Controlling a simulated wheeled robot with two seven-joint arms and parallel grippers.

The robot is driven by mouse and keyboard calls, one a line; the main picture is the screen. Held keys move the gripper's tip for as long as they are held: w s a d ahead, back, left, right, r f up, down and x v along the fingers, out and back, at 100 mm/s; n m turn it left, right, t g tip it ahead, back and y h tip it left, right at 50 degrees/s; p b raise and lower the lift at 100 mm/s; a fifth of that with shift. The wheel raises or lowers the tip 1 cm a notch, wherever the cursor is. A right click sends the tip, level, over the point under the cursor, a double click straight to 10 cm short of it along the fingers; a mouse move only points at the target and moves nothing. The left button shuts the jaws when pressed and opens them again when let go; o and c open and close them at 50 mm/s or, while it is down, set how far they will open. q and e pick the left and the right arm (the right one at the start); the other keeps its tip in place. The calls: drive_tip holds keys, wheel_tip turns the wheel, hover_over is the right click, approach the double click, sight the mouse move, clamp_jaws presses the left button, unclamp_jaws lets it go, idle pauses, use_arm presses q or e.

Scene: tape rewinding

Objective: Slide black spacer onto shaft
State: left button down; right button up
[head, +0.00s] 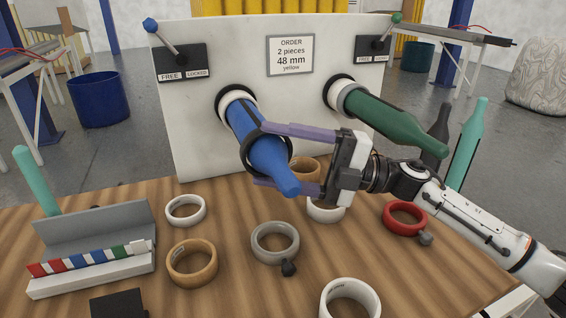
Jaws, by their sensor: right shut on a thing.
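The black spacer (243,154) is a thin dark ring in the head view. It encircles the blue shaft (249,127) about midway along its length. The blue shaft sticks out of the white panel and tapers to a rounded tip. My right gripper (260,155) reaches in from the right, its two purple fingers above and below the shaft, shut on the spacer. Part of the spacer is hidden by the fingers and shaft. A white ring (237,94) sits at the shaft's base. My left gripper is not in view.
A green shaft (390,115) projects from the panel (190,110) at right. An order sign (291,54) reads 2 pieces, 48 mm, yellow. A grey rack (95,245) stands at left.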

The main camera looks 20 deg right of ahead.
drive_tip(key=shift+w, duration=0.95)
drive_tip(key=w+b, duration=0.2)
drive_tip(key=w, duration=0.6)
drive_tip(key=shift+w+a+b, duration=0.2)
drive_tip(key=shift+b, duration=0.15)
drive_tip(key=shift+w+f+b, duration=0.1)
drive_tip(key=shift+w+b, duration=0.7)
drive_tip(key=shift+w, duration=0.85)
drive_tip(key=shift+w+b, duration=0.8)
drive_tip(key=shift+b, duration=0.15)
drive_tip(key=shift+w+a+b, duration=0.1)
drive_tip(key=shift+w+b, duration=0.4)
drive_tip(key=shift+w, duration=0.15)
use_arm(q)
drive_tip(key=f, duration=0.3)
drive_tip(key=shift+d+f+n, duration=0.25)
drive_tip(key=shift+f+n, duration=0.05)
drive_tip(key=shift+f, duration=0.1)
use_arm(e)
drive_tip(key=shift+w, duration=0.1)
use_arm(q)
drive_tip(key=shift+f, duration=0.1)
